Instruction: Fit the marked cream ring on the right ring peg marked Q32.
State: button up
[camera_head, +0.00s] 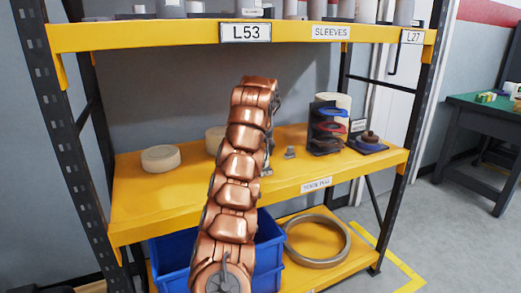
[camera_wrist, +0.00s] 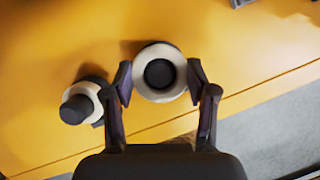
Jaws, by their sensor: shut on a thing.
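In the wrist view my gripper (camera_wrist: 160,77) is shut on a cream ring (camera_wrist: 142,84), with one finger on each side of it. A dark round peg top (camera_wrist: 159,73) shows inside the ring's hole, so the ring is over or around that peg; I cannot tell how far down it sits. To the left, a second dark peg (camera_wrist: 74,109) has a cream ring (camera_wrist: 92,91) around it. No Q32 mark is legible. In the head view my copper arm hides the held ring and the pegs.
The yellow shelf (camera_head: 135,200) bears a cream ring (camera_head: 160,158) at left and another cream piece (camera_head: 214,136) partly behind my arm. A black rack (camera_head: 325,145) with coloured rings stands right. An upper shelf (camera_head: 150,36) hangs above. Blue bins (camera_head: 168,255) and a large ring (camera_head: 340,255) lie below.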

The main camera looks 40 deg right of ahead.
jog(key=shift+f, duration=0.4)
jog(key=o, duration=1.2)
notch_tip(320, 180, up, 7)
jog(key=p, duration=0.6)
jog(key=shift+r+p, duration=0.1)
jog(key=shift+p, duration=0.25)
jog(key=shift+s, duration=0.1)
